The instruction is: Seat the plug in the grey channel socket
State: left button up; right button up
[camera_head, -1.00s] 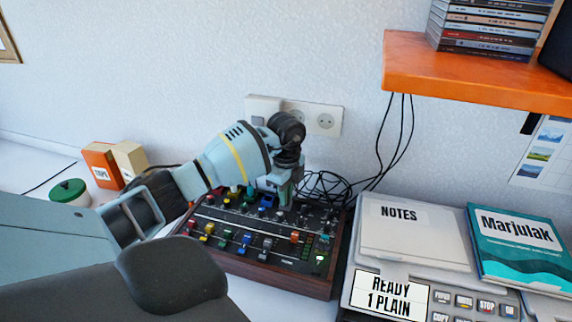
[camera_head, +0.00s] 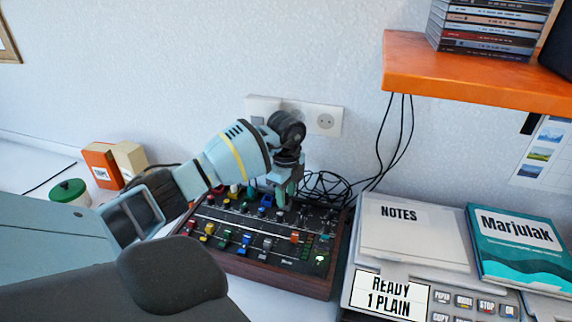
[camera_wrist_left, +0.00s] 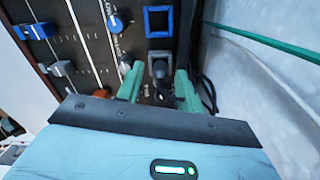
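The mixer (camera_head: 262,282) is a dark panel with coloured knobs and sliders in a wooden case. My left gripper (camera_head: 284,192) points down over its back part. In the left wrist view, the gripper's green fingers (camera_wrist_left: 159,88) stand apart on either side of a black plug (camera_wrist_left: 160,71). The plug sits at a grey square socket frame (camera_wrist_left: 160,55) on the panel. I see gaps between the plug and the fingers. How deep the plug sits cannot be told. A blue square socket (camera_wrist_left: 158,21) lies beyond it. My right gripper is not in view.
Black cables (camera_head: 325,187) lie coiled behind the mixer and run up to the orange shelf (camera_head: 470,78). A wall outlet (camera_head: 325,120) is behind my arm. A grey machine with a notes pad (camera_head: 415,235) and a teal book (camera_head: 515,250) stands to the right.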

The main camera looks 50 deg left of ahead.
pick_arm(q)
notch_tip(320, 180, up, 12)
jog(key=shift+f+p, duration=0.15)
jog(key=shift+p, duration=0.15)
jog(key=shift+f, duration=0.1)
dwell(0.6)
